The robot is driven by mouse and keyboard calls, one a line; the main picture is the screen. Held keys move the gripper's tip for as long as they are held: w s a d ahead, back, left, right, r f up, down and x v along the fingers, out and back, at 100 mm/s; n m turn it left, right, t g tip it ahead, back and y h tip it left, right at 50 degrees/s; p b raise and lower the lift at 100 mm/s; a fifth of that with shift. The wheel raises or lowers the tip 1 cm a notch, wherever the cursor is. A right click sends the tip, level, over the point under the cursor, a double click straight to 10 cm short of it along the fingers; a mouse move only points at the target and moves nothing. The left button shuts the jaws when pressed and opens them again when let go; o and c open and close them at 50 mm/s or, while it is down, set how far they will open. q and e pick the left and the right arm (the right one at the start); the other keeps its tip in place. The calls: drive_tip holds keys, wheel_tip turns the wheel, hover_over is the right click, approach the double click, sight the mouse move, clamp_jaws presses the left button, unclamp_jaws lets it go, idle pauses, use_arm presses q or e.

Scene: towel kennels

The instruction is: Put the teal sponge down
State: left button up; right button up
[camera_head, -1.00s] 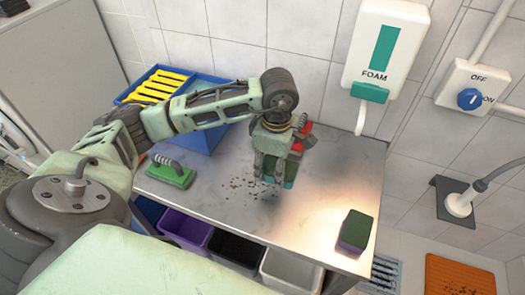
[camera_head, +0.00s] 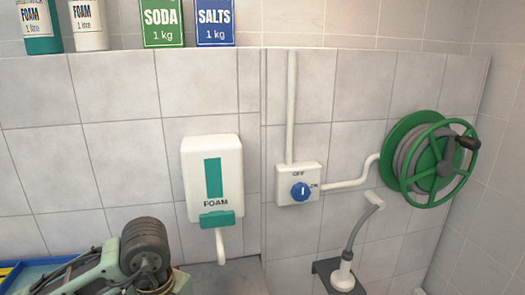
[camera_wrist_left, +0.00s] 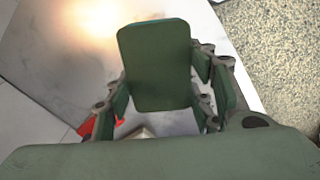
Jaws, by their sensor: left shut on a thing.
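The teal sponge (camera_wrist_left: 155,65) shows in the left wrist view as a dark green block with rounded corners. My left gripper (camera_wrist_left: 160,88) is shut on it, with a finger at each side. The steel table top (camera_wrist_left: 65,60) lies beneath; I cannot tell whether the sponge touches it. In the head view only part of my left arm shows at the bottom left; the gripper and sponge are out of frame there. My right gripper is in neither view.
A red thing (camera_wrist_left: 105,125) is partly hidden by the left finger. Speckled floor (camera_wrist_left: 275,60) lies beyond the table edge. A foam dispenser (camera_head: 212,180), a blue switch (camera_head: 300,191) and a green hose reel (camera_head: 430,165) are on the wall.

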use_arm(q)
drive_tip(key=s+m, duration=0.1)
drive_tip(key=m, duration=0.3)
drive_tip(key=s+m, duration=0.1)
drive_tip(key=m, duration=0.2)
drive_tip(key=shift+s+a+r, duration=0.25)
drive_tip(key=shift+s+a, duration=0.05)
drive_tip(key=shift+s, duration=0.05)
drive_tip(key=s+m, duration=0.1)
drive_tip(key=m, duration=0.3)
drive_tip(key=s+m, duration=0.1)
drive_tip(key=m, duration=0.2)
drive_tip(key=shift+s+a+r, duration=0.15)
drive_tip(key=shift+s+a, duration=0.05)
drive_tip(key=shift+s, duration=0.15)
